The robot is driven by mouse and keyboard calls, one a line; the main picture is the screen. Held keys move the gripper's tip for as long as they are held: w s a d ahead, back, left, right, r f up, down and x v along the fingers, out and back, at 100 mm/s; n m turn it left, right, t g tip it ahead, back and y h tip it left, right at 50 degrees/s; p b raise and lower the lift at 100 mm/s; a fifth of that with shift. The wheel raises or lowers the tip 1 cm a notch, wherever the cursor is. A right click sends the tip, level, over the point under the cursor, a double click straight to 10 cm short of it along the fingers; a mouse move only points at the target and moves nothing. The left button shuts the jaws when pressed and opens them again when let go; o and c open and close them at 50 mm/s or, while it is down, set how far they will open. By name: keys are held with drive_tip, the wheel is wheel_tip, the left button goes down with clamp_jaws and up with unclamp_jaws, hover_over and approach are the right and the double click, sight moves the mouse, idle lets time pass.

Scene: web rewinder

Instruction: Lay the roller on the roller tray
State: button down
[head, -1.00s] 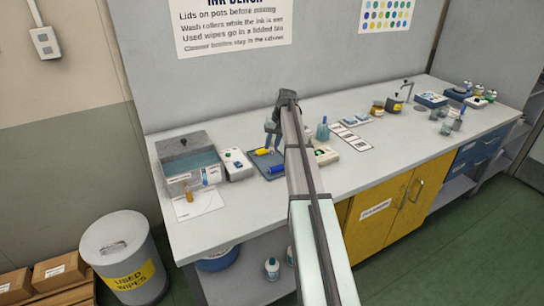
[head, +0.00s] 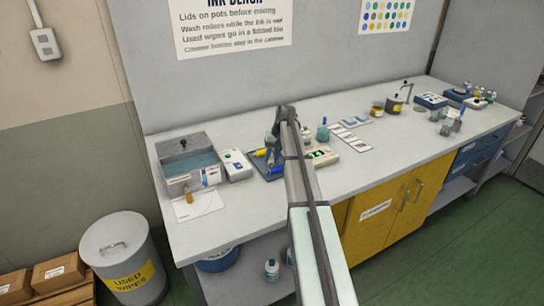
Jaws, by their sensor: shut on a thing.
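The roller tray (head: 256,165) is a dark blue tray on the bench, left of my arm. A small yellow piece (head: 261,152) and a bright blue piece (head: 277,170) show at it. My gripper (head: 271,157) is low over the tray, with its fingers shut on what seems to be the roller. The held roller is too small and too covered by the fingers to make out clearly. I cannot tell whether it touches the tray. My arm hides the tray's right side.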

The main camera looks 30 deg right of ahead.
drive_tip(key=shift+f, duration=0.1)
drive_tip(key=c, duration=0.9)
unclamp_jaws()
drive_tip(key=v, duration=1.2)
drive_tip(key=shift+r, duration=0.35)
